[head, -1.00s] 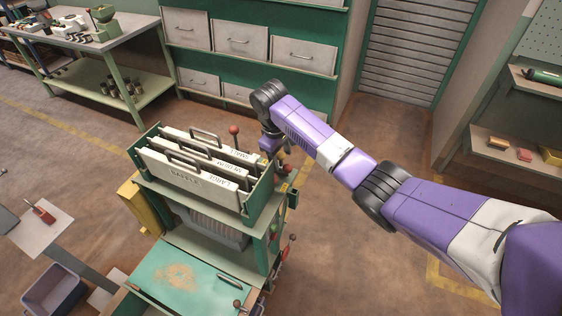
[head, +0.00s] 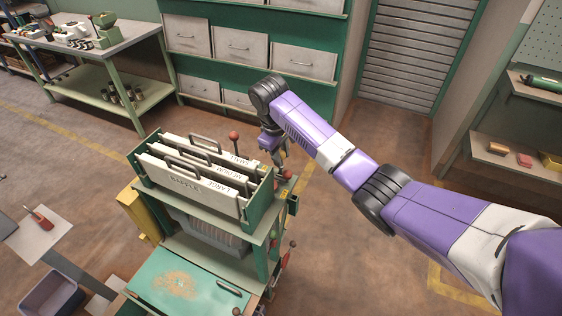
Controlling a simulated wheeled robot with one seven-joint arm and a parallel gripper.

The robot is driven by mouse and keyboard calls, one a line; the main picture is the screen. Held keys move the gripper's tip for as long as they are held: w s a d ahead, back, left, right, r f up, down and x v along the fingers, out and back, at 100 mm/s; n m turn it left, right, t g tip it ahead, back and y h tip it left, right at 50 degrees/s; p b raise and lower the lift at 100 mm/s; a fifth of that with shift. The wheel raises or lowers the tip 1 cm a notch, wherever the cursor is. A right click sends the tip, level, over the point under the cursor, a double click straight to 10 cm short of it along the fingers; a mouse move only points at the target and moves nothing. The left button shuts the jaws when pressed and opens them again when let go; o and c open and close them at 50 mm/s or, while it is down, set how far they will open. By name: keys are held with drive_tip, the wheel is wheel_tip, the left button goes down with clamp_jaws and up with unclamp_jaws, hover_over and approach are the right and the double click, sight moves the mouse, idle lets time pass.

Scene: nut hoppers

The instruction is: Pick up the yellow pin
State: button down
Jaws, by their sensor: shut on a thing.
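My gripper (head: 281,155) points down at the right end of the green nut hopper machine (head: 262,215), just beyond its raised slotted box. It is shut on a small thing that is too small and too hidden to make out. I cannot pick out the yellow pin for sure. A red knob (head: 288,175) sits just below my gripper, on the machine's right side. Another red ball knob (head: 234,136) stands upright behind the box. Upright plates marked SMALL, MEDIUM and LARGE (head: 205,191) stand in the box, each with a dark handle.
A yellow panel (head: 139,215) hangs on the machine's left side. A green tray (head: 185,288) is at its front. A workbench (head: 117,50) stands at the back left, grey drawers (head: 238,40) behind. The floor right of the machine (head: 340,255) is clear.

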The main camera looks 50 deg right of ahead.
wheel_tip(320, 180, up, 17)
drive_tip(key=p, duration=0.5)
drive_tip(key=shift+d, duration=0.1)
idle(0.4)
